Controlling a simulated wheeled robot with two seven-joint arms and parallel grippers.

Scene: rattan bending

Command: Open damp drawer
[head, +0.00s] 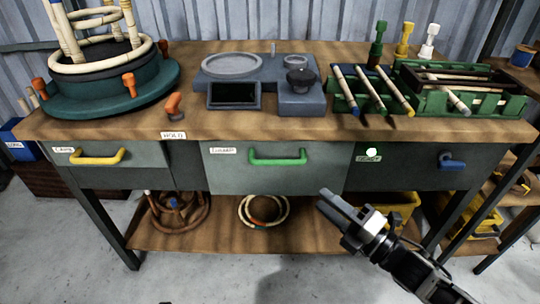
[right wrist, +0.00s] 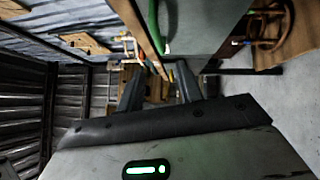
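The workbench has a row of grey drawers under its top. The middle drawer (head: 225,176) has a green bar handle (head: 277,157) and a small label (head: 223,150) too small to read surely; it looks shut. The handle also shows as a green strip in the right wrist view (right wrist: 154,25). The left drawer (head: 140,155) has a yellow handle (head: 97,157), and the right drawer (head: 400,162) a blue handle (head: 452,161). My right gripper (head: 325,200) is below and right of the green handle, apart from it. Its fingers (right wrist: 158,85) are spread and empty. My left gripper is out of view.
On the wooden top (head: 200,122) stand a teal round jig (head: 115,98) with a rattan frame, a grey device (head: 232,78) and a green rack (head: 440,100) with sticks. The lower shelf (head: 225,230) holds rattan coils (head: 264,211) and a yellow bin (head: 400,205). Floor in front is clear.

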